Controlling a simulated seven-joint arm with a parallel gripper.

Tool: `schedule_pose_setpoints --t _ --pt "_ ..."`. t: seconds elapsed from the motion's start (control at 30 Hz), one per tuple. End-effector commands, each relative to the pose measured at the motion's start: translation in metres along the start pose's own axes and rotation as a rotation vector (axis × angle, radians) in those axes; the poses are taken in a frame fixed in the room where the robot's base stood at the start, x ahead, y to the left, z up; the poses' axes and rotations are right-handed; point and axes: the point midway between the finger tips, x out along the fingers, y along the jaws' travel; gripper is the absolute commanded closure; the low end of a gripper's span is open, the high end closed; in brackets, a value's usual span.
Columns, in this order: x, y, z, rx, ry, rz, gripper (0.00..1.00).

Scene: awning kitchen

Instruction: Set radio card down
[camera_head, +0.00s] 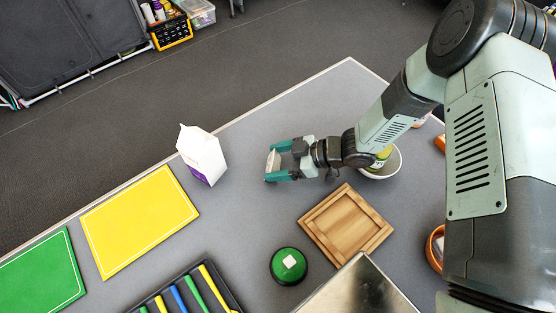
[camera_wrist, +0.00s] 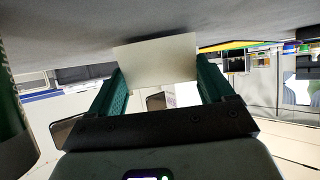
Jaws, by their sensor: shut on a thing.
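The radio card (camera_head: 273,160) is a small pale, flat piece held between the green fingers of my gripper (camera_head: 271,164) in the head view. In the wrist view the card (camera_wrist: 155,62) shows as a plain white rectangle between the two fingers (camera_wrist: 160,80). My gripper is shut on it, low over the grey table (camera_head: 240,215). In the wrist view the card's edge is close to the grey surface; I cannot tell whether it touches.
A white carton (camera_head: 203,152) stands left of my gripper. A yellow board (camera_head: 140,220) and a green board (camera_head: 40,275) lie at left. A wooden tray (camera_head: 346,224), a green round object (camera_head: 288,268) and a bowl (camera_head: 393,164) are nearby. Table around my gripper is clear.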

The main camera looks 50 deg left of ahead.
Motion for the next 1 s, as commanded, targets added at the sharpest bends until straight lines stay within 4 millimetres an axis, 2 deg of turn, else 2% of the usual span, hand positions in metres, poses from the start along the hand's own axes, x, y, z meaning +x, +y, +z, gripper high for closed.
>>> schedule_pose_setpoints --t 0.4,0.43,0.53,0.83,1.0 --pt "0.003 0.0 0.005 -0.001 0.0 0.001 0.47" --pt "0.003 0.001 0.004 -0.002 0.0 0.001 0.14" --pt "0.002 0.0 0.004 -0.001 0.0 0.001 0.0" --pt "0.0 0.0 0.001 -0.001 0.0 0.001 0.0" --pt "-0.027 0.001 0.002 -0.001 -0.001 0.004 0.0"
